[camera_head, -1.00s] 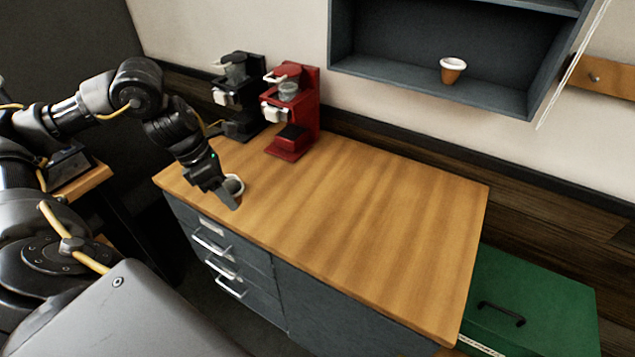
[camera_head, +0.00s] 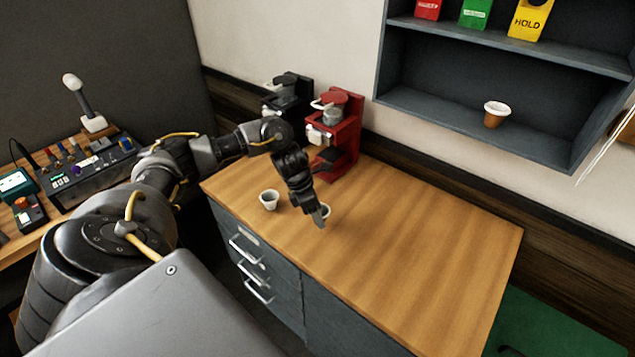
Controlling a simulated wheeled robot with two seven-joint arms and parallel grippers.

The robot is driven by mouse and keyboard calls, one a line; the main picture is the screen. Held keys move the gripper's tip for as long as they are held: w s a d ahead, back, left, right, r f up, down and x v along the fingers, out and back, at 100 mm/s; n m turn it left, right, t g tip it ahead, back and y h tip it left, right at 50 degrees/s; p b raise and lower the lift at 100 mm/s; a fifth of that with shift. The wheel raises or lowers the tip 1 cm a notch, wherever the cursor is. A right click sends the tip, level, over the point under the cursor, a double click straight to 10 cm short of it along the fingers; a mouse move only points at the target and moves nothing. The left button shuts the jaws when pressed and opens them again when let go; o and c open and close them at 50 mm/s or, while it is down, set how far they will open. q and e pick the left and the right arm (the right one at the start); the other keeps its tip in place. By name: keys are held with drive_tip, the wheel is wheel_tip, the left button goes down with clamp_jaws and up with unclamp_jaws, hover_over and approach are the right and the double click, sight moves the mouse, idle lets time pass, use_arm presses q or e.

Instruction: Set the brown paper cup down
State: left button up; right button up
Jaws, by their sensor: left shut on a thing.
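My left gripper (camera_head: 320,214) is low over the wooden counter, shut on a small cup (camera_head: 326,210). The fingers hide most of this cup; a pale rim edge shows, and its colour is hard to tell. I cannot tell whether its base touches the counter. A white cup (camera_head: 269,199) stands upright on the counter to the left of the gripper, apart from it. A brown cup with a white rim (camera_head: 494,116) stands on the lower shelf, far from the gripper. My right gripper is not in view.
A red brewer (camera_head: 343,135) and a black brewer (camera_head: 291,100) stand at the counter's back left. The wooden counter (camera_head: 430,250) is clear to the right. A dark wall shelf (camera_head: 450,110) overhangs behind, and a green chest (camera_head: 545,325) is at the lower right.

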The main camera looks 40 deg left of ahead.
use_arm(q)
drive_tip(key=shift+w+d+f, duration=0.1)
drive_tip(key=shift+w+f, duration=0.05)
wheel_tip(320, 180, down, 3)
drive_tip(key=p, duration=0.2)
drive_tip(key=shift+p, duration=0.3)
drive_tip(key=shift+f, duration=0.15)
drive_tip(key=o, duration=0.9)
drive_tip(key=b+v, duration=0.3)
drive_tip(key=v, duration=0.9)
